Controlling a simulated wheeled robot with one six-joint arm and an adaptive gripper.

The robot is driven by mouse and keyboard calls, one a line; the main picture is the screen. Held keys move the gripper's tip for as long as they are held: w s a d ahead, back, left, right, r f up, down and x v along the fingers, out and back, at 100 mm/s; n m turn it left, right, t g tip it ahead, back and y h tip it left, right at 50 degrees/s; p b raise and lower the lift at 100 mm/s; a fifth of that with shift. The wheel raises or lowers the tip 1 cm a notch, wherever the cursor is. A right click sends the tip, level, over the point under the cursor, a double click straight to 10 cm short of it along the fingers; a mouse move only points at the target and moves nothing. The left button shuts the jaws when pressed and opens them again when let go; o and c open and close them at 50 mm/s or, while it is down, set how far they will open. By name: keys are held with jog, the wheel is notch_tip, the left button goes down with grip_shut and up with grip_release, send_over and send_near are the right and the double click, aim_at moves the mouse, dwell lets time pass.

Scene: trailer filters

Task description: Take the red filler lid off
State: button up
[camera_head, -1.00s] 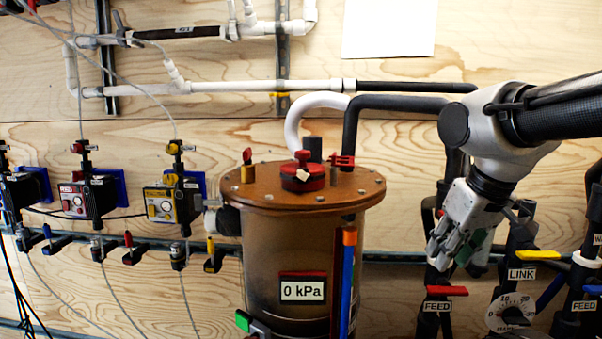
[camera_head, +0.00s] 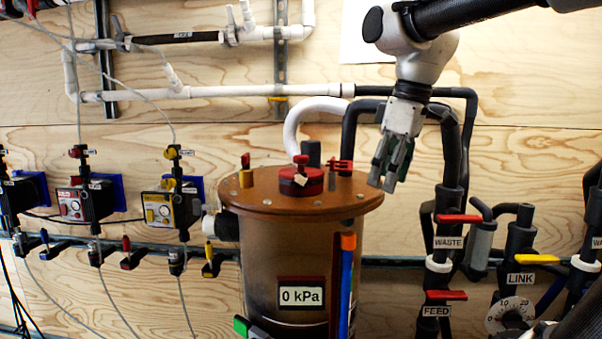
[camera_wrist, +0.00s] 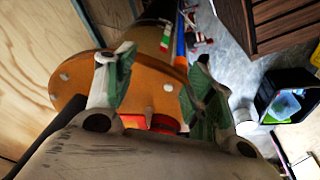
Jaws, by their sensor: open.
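The red filler lid (camera_head: 301,181) sits on the brown top plate (camera_head: 262,206) of the cylindrical tank, near its middle. Its round red body has a small knob and a pale tag. My gripper (camera_head: 384,186) is open and empty, pointing down above the right edge of the plate, to the right of the lid and apart from it. In the wrist view my gripper (camera_wrist: 160,85) shows two spread green-padded fingers over the orange-brown plate (camera_wrist: 150,82). Red parts (camera_wrist: 165,123) show low between the fingers, partly hidden by my gripper body.
A red valve (camera_head: 341,165) and a brass fitting with a red handle (camera_head: 246,172) stand on the plate. A white hose (camera_head: 293,125) and black pipes (camera_head: 449,150) run behind. Red-handled valves (camera_head: 459,219) stand right. A dark bin (camera_wrist: 285,95) shows in the wrist view.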

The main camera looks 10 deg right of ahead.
jog(key=w+a+r+n+g, duration=0.2)
jog(key=w+a+r+n, duration=0.4)
jog(key=w+a, duration=0.1)
notch_tip(320, 180, up, 3)
jog(key=n, duration=0.5)
send_over(301, 156)
jog(key=w+d, duration=0.1)
jog(key=shift+w+d+g+y, duration=0.1)
jog(key=shift+d+g+y, duration=0.05)
jog(key=shift+g+y, duration=0.2)
jog(key=shift+n, duration=0.3)
jog(key=f, duration=0.5)
jog(key=a+f, duration=0.1)
jog(key=f, duration=0.1)
jog(key=shift+s+a+f, duration=0.1)
jog(key=shift+s+f, duration=0.05)
jog(key=shift+s, duration=0.15)
jog(key=c, duration=1.1)
